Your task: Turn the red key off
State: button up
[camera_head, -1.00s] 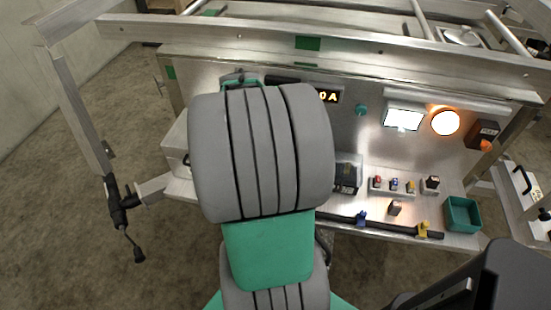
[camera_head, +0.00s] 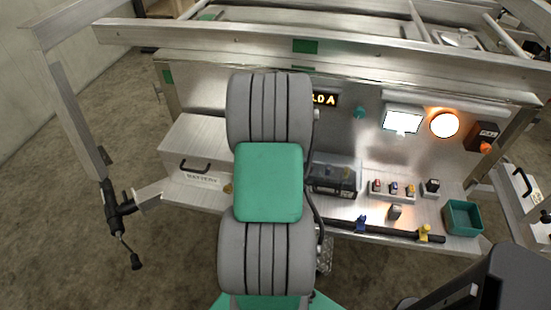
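A small red key or knob (camera_head: 376,186) sits at the left of a short row on a light block on the trailer's metal shelf. A blue one (camera_head: 394,188) and a yellow one (camera_head: 410,190) stand to its right. The red one is too small to tell which way it is turned. My grey and green arm rises through the middle of the head view, left of the row. My gripper is not visible, so I cannot tell its state.
A clear-lidded box (camera_head: 333,178) stands between my arm and the keys. A dark switch (camera_head: 432,187) and a green bin (camera_head: 462,217) are to the right. A black bar (camera_head: 390,230) runs along the shelf's front. A battery box (camera_head: 200,150) stands left.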

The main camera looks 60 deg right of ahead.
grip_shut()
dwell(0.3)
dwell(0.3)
